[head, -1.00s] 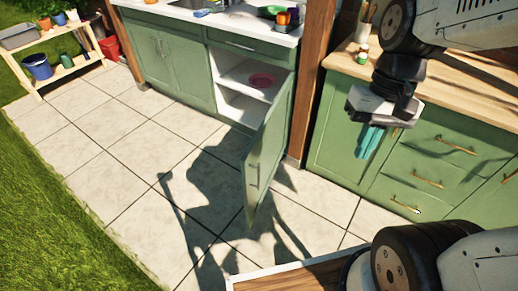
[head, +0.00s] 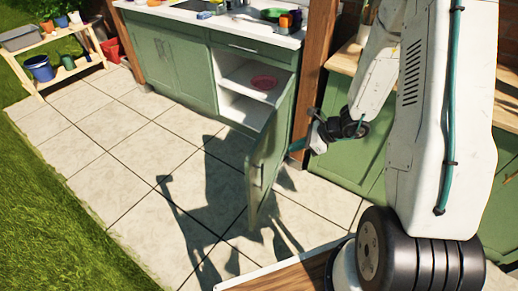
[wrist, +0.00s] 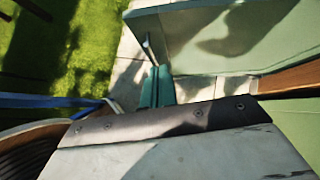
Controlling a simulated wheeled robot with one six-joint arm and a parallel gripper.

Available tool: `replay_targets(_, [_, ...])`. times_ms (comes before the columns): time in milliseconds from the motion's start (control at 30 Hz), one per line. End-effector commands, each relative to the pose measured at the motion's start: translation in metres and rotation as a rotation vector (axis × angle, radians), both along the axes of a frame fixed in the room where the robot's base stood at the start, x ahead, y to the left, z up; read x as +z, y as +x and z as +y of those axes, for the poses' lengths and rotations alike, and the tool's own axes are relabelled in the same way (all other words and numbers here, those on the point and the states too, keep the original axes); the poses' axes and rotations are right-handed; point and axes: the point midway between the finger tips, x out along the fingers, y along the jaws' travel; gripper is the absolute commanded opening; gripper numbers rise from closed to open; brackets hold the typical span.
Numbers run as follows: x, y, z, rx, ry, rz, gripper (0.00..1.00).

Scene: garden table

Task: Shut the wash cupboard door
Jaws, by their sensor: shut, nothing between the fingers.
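The wash cupboard (head: 228,64) is green, under the sink counter, and its right-hand door (head: 268,150) stands wide open, swung out over the paving. The door's bar handle (head: 257,176) is on the face towards me. My gripper (head: 296,146) has its teal fingers shut and empty, beside that outer face, on the right of the door. In the wrist view the fingers (wrist: 157,84) point towards the green door panel (wrist: 225,35); I cannot tell whether they touch it.
A pink bowl (head: 263,83) sits on the shelf inside the open cupboard. A wooden post (head: 311,75) and another green cabinet (head: 345,150) stand to the right of the door. The paving (head: 120,150) to the left is clear.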

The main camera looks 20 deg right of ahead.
Motion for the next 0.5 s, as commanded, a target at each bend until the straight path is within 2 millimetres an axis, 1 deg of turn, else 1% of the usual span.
replay_targets(33, [0.001,0.008,-0.005,-0.047,-0.006,0.001,0.00])
replay_targets(67, [0.001,0.011,-0.008,-0.071,-0.009,0.005,0.00])
replay_targets(200, [-0.004,0.016,-0.009,-0.122,-0.015,0.026,0.00])
replay_targets(267, [-0.008,0.018,-0.006,-0.122,-0.013,0.027,0.00])
replay_targets(367, [-0.019,0.025,0.003,-0.118,-0.012,0.030,0.00])
replay_targets(500, [-0.040,0.037,0.019,-0.117,-0.012,0.030,0.00])
